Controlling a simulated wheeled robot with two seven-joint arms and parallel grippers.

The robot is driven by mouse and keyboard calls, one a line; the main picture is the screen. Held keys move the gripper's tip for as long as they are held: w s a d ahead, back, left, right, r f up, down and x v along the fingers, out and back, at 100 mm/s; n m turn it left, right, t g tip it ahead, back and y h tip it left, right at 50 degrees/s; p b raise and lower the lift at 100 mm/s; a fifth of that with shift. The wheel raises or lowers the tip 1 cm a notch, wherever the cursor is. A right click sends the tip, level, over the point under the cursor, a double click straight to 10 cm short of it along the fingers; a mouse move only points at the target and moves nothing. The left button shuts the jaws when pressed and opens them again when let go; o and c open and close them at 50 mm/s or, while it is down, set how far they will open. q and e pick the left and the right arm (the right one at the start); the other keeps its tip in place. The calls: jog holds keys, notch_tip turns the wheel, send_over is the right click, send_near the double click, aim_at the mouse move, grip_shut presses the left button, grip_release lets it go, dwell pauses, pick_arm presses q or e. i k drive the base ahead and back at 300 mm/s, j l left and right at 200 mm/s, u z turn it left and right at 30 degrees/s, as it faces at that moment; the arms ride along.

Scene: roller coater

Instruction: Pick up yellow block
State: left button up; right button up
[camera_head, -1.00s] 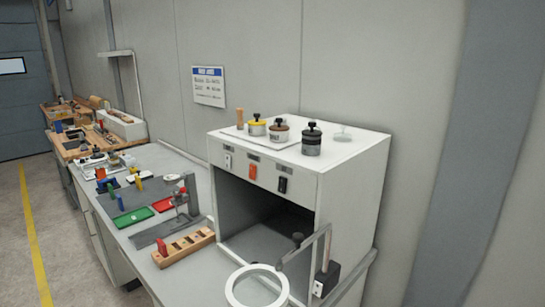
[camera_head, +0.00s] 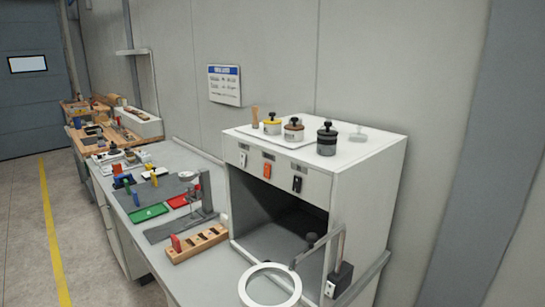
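A small yellow block (camera_head: 154,180) stands upright on the grey mat (camera_head: 166,191) on the long workbench, left of the white cabinet. Neither of my grippers shows in the head view.
The white cabinet (camera_head: 365,180) with an open front stands at the right, jars on top. A ring magnifier (camera_head: 270,287) on an arm is in front. A wooden rack (camera_head: 197,243) and a small stand (camera_head: 205,194) occupy the bench. The floor (camera_head: 100,240) at left is clear.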

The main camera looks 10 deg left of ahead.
aim_at(152, 175)
jog(key=k+j+z, duration=0.15)
jog(key=j, duration=1)
jog(key=i+j+z, duration=0.15)
jog(key=j, duration=0.5)
jog(key=i+j+z, duration=0.2)
jog(key=j, duration=0.5)
jog(key=i+j+z, duration=0.15)
jog(key=j, duration=0.5)
jog(key=j+z, duration=0.15)
jog(key=j, duration=0.55)
